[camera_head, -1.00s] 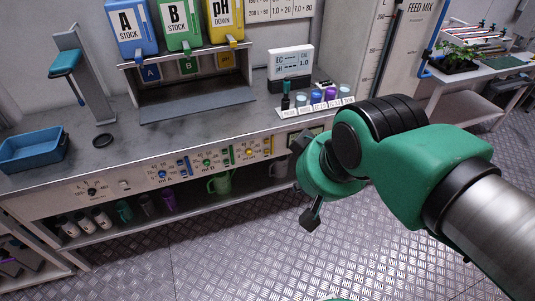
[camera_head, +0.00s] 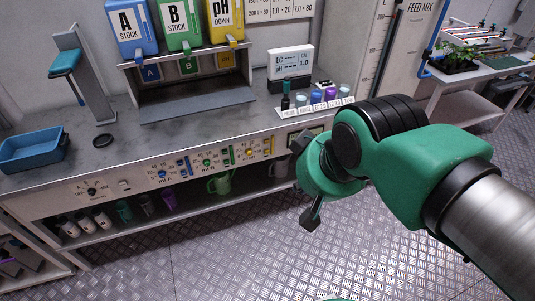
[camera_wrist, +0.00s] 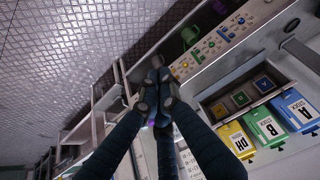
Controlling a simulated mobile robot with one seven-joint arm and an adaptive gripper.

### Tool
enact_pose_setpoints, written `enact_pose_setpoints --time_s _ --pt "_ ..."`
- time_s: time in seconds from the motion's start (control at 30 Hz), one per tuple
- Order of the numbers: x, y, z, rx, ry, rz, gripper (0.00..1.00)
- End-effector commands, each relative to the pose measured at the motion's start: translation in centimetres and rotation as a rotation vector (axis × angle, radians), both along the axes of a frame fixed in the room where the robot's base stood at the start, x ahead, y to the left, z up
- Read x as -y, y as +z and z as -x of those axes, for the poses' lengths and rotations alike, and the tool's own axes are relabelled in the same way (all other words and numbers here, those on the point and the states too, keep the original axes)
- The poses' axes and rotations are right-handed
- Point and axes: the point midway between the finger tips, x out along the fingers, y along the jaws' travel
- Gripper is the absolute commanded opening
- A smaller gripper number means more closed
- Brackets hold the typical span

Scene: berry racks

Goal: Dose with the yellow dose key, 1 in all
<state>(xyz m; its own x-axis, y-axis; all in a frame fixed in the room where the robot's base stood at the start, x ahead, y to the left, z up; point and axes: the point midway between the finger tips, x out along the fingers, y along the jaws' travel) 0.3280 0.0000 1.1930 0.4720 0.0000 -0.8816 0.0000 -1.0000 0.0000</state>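The yellow dose key (camera_head: 250,152) is on the sloped front panel of the bench, at the right end of the coloured keys. It also shows in the wrist view (camera_wrist: 181,67). The green key (camera_head: 207,162) and blue key (camera_head: 162,174) are to its left. In the wrist view my gripper's (camera_wrist: 155,92) dark fingers come together at their tips, and I see nothing held between them. The tips appear apart from the key, below-left of it in that view.
Blue A, green B and yellow pH-down containers (camera_head: 222,14) stand on a rack over the bench. An EC/pH meter (camera_head: 291,63) and a row of small capped bottles (camera_head: 316,98) are to the right. A blue tray (camera_head: 33,150) lies at left. The floor in front is clear.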

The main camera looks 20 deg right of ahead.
Motion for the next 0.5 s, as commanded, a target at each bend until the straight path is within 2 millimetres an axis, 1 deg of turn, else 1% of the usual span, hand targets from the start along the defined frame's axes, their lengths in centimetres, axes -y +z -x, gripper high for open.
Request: enact_pose_setpoints --time_s 0.17,0.27,0.37,0.47,0.5 --pt "0.0 0.0 -0.1 0.000 0.000 0.001 0.00" --pt "0.2 0.1 -0.5 0.002 -0.001 0.005 0.00" --pt "0.5 0.2 -1.4 0.006 -0.003 0.013 0.00" --pt "1.0 0.3 -2.7 0.009 -0.004 0.029 0.00" --pt "1.3 0.4 -3.4 0.014 -0.004 0.037 0.00"
